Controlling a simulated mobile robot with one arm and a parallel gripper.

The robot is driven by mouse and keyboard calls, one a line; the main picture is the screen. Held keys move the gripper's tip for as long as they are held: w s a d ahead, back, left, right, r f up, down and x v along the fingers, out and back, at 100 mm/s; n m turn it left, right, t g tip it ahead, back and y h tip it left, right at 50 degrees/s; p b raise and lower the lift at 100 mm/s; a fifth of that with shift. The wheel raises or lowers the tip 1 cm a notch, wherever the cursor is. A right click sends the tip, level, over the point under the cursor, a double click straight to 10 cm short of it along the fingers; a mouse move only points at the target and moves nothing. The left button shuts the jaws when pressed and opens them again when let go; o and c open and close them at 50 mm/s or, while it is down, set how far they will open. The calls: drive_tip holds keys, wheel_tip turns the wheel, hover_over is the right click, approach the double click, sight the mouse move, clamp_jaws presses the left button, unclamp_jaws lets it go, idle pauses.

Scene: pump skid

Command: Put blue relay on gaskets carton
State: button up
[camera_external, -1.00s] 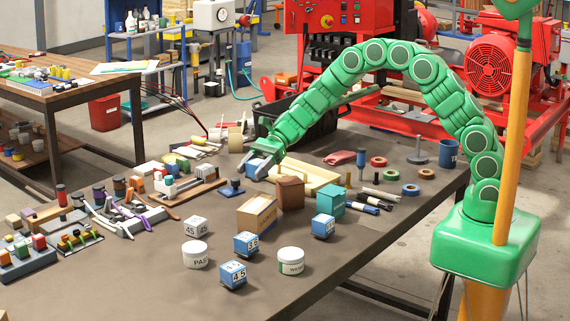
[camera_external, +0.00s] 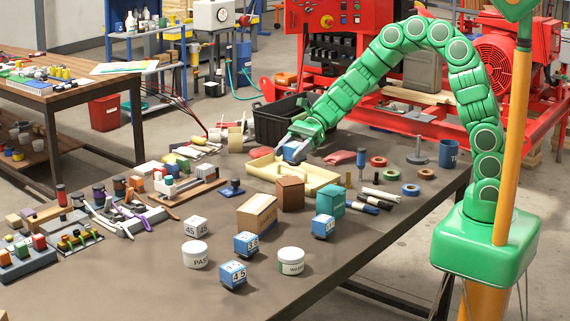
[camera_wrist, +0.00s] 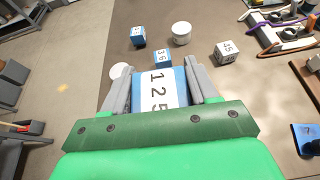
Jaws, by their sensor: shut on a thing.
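My gripper (camera_external: 293,149) is above the pale yellow tray at the back middle of the table. It is shut on a blue relay (camera_wrist: 160,90), a block with a white face marked 1 2 5 in the wrist view. The block sits between both grey fingers (camera_wrist: 161,85), and its blue side shows small in the external view (camera_external: 296,151). A tan cardboard carton (camera_external: 257,216) stands in the middle of the table, in front of and below my gripper. Its print is too small to read, so I cannot tell if it is the gaskets carton.
A brown box (camera_external: 290,193) and a teal box (camera_external: 331,201) stand near the carton. Several numbered cubes (camera_external: 245,244) and two white jars (camera_external: 291,261) stand in front. The yellow tray (camera_external: 322,177) is below my gripper; a black crate (camera_external: 276,122) is behind it.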

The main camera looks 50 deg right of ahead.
drive_tip(key=s+r, duration=0.2)
drive_tip(key=s, duration=0.2)
hover_over(254, 205)
wheel_tip(254, 205, down, 9)
drive_tip(key=shift+s+d+f, duration=0.15)
drive_tip(key=shift+f, duration=0.05)
drive_tip(key=shift+w+f, duration=0.2)
drive_tip(key=shift+f, duration=1.7)
drive_tip(key=shift+f, duration=0.1)
drive_tip(key=o, duration=1.1)
drive_tip(key=shift+o, duration=0.2)
